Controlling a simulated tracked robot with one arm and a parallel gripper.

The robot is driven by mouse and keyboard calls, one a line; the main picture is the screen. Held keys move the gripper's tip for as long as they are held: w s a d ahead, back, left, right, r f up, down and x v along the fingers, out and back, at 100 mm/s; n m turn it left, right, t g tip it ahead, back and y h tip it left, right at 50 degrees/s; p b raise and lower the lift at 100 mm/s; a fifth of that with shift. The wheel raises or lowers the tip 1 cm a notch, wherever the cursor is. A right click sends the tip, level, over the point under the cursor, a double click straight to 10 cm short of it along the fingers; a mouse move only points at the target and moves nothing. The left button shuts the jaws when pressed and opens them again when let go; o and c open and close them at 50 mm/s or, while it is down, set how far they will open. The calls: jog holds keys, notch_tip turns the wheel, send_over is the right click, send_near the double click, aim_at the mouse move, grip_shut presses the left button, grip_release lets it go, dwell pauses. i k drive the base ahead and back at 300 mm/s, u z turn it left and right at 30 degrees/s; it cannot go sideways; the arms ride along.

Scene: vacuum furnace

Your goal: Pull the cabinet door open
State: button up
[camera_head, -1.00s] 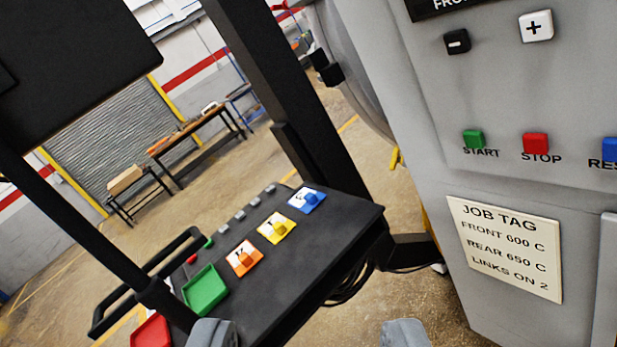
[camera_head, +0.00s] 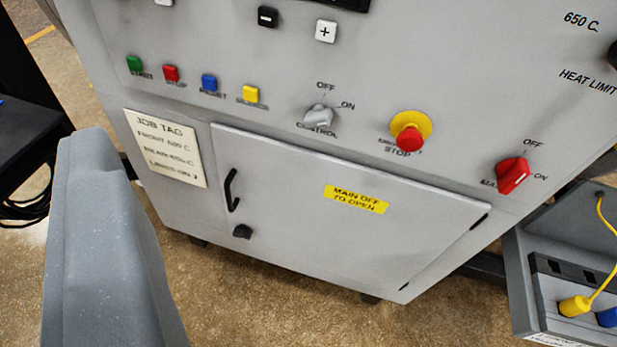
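The grey cabinet door (camera_head: 330,235) is in the lower middle of the furnace front and looks closed, flush with the panel. Its black bar handle (camera_head: 231,190) is near the left edge, with a small black knob (camera_head: 242,231) below it. A yellow label (camera_head: 357,199) on the door reads "MAIN OFF TO OPEN". Black hinge-like marks show at the door's right edge. A large grey part of my gripper (camera_head: 105,240) fills the lower left, left of the handle and apart from it in the picture. Its other finger is not visible, so its opening is unclear.
Above the door are several coloured buttons, a grey control knob (camera_head: 319,116), an emergency stop (camera_head: 408,137) and a red main switch (camera_head: 512,176) whose white mark seems toward ON. A job tag (camera_head: 165,148) is at left. A grey box (camera_head: 540,270) with yellow cable stands right.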

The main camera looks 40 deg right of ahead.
aim_at(364, 225)
jog(key=z, duration=0.9)
